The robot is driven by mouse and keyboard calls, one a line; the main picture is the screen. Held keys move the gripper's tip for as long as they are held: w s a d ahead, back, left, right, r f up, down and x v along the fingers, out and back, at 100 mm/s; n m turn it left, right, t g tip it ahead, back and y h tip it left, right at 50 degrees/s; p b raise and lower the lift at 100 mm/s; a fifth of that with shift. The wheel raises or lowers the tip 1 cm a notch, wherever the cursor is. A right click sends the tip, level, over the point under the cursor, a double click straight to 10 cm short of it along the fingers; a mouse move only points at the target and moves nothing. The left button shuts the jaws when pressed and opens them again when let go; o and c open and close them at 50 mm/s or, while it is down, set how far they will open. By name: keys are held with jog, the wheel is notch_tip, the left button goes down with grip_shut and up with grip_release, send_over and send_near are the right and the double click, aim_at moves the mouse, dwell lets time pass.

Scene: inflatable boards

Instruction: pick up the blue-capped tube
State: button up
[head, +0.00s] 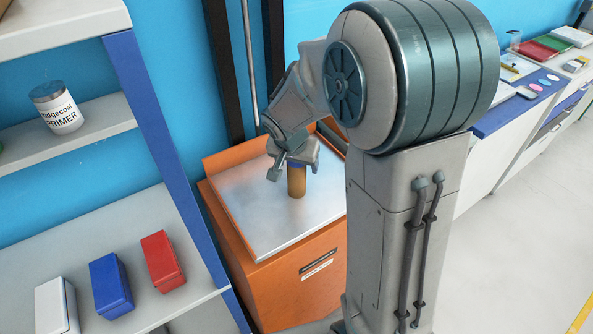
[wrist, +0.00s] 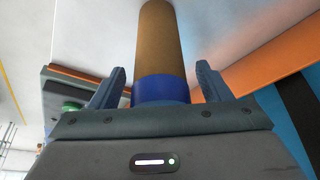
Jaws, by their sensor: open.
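The blue-capped tube (head: 297,182) is a brown cylinder standing upright on the metal top (head: 255,217) of an orange cabinet. In the wrist view its brown body (wrist: 160,45) runs to the blue cap (wrist: 161,89), which sits between the two fingers. My gripper (head: 293,170) is at the top of the tube in the head view, and its open fingers also show in the wrist view (wrist: 160,85). There is a gap between each finger and the cap. In the head view the cap is mostly hidden behind my gripper.
The orange cabinet (head: 295,290) has a raised orange rim at the back. At left, a shelf unit (head: 150,110) holds a primer can (head: 57,107) and white, blue and red boxes (head: 162,261). A counter (head: 520,105) with small items runs along the right wall. The metal top around the tube is clear.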

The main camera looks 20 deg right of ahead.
jog(key=shift+w+d+f, duration=0.1)
jog(key=shift+w+f, duration=0.05)
jog(key=shift+f, duration=0.5)
jog(key=c, duration=1.1)
jog(key=shift+c, duration=0.2)
jog(key=shift+r, duration=0.15)
